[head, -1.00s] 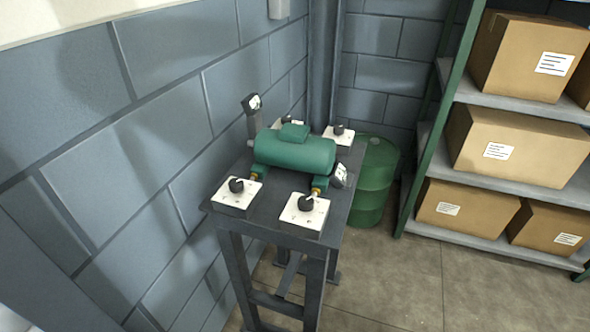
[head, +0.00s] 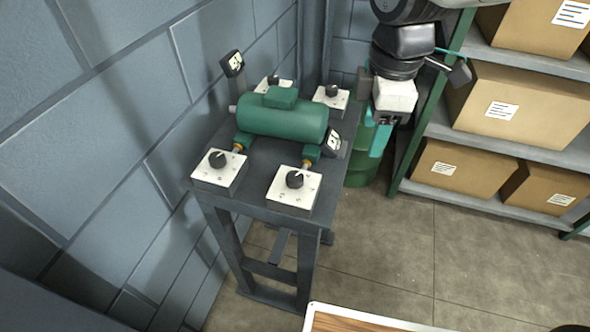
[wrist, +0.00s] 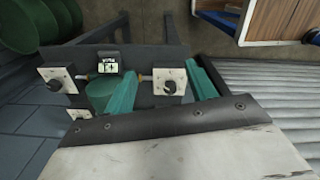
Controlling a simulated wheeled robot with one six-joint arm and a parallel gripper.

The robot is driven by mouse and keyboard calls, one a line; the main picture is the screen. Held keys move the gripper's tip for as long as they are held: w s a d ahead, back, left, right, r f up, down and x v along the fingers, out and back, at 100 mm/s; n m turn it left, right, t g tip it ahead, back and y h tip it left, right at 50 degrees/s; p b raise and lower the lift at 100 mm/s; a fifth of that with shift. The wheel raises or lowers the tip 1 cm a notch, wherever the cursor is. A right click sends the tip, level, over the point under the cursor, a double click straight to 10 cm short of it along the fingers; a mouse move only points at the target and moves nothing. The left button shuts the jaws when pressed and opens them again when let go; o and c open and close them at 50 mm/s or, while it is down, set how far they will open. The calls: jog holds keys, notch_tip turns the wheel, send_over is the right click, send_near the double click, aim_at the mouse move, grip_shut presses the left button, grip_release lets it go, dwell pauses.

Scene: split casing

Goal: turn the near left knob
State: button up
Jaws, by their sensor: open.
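The near left knob (head: 217,159) is a black knob on a white plate at the table's front left corner in the head view. I do not make it out in the wrist view, where my gripper's body covers the lower part. The near right knob (head: 295,179) sits on a similar plate; it appears to be the knob (wrist: 170,87) seen between my fingers in the wrist view. My gripper (head: 374,135), with teal fingers, hangs right of the table, apart from all knobs. Its fingers (wrist: 160,70) are spread and empty.
A green cylindrical casing (head: 282,119) lies mid-table with gauges (head: 232,63) beside it. Two far knobs (head: 331,90) (head: 273,79) stand behind. A brick wall is close on the left. A shelf with boxes (head: 497,110) and a green drum (head: 359,172) stand right.

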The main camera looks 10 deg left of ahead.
aim_at(295, 176)
jog(key=a+f+n, duration=0.1)
jog(key=a+n, duration=0.1)
jog(key=a, duration=0.2)
jog(key=s+a+f+n, duration=0.1)
jog(key=a+f+n, duration=0.1)
jog(key=a, duration=0.2)
jog(key=a+f+n, duration=0.2)
jog(key=a+n, duration=0.1)
jog(key=a, duration=0.1)
jog(key=shift+s+a+f, duration=0.15)
jog(key=shift+a+f, duration=0.05)
jog(key=shift+a, duration=0.05)
jog(key=shift+n, duration=0.3)
jog(key=f, duration=0.6)
jog(key=shift+s+a+f, duration=0.1)
jog(key=shift+a+f, duration=0.15)
jog(key=shift+f, duration=0.75)
jog(key=c, duration=1)
